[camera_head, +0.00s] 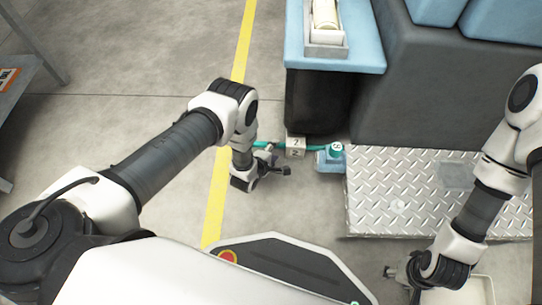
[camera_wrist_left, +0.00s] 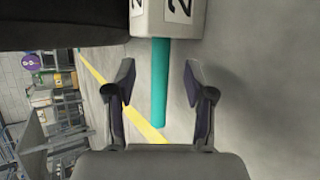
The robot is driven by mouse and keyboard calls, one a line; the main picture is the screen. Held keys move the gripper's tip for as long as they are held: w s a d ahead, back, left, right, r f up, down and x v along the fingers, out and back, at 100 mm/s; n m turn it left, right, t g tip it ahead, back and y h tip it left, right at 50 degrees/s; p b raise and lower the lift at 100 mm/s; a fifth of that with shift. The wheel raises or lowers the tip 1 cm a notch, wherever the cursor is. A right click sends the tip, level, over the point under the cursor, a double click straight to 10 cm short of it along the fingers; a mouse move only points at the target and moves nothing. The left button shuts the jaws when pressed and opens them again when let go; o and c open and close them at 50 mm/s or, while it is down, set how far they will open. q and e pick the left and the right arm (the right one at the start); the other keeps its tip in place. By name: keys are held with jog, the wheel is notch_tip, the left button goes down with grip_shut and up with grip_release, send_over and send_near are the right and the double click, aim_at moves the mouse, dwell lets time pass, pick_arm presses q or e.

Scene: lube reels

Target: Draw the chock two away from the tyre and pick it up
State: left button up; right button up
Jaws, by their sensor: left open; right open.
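Chock two, a white block (camera_head: 295,147) with a black 2 on a label, stands on the floor by the black tyre (camera_head: 318,100). A teal bar (camera_head: 266,145) sticks out of its left side. In the left wrist view the block (camera_wrist_left: 165,18) is cut off at the top, and its teal bar (camera_wrist_left: 160,85) appears between my fingers. My left gripper (camera_head: 277,160), also in the wrist view (camera_wrist_left: 158,78), is open, low beside the bar, with nothing clamped. My right gripper (camera_head: 398,274) is open at lower right, partly hidden by its arm.
A blue block with a numbered teal top (camera_head: 333,153) stands just right of the chock. A raised metal tread plate (camera_head: 400,205) lies beyond it. A blue bench (camera_head: 365,58) overhangs the tyre. A pale tray (camera_head: 470,290) is at lower right.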

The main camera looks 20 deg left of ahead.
aim_at(280, 147)
pick_arm(q)
jog(key=b+x, duration=0.2)
jog(key=x, duration=0.2)
jog(key=shift+f, duration=0.25)
jog(key=shift+w+d, duration=0.1)
jog(key=shift+w, duration=0.25)
grip_shut()
jog(key=shift+s, duration=0.1)
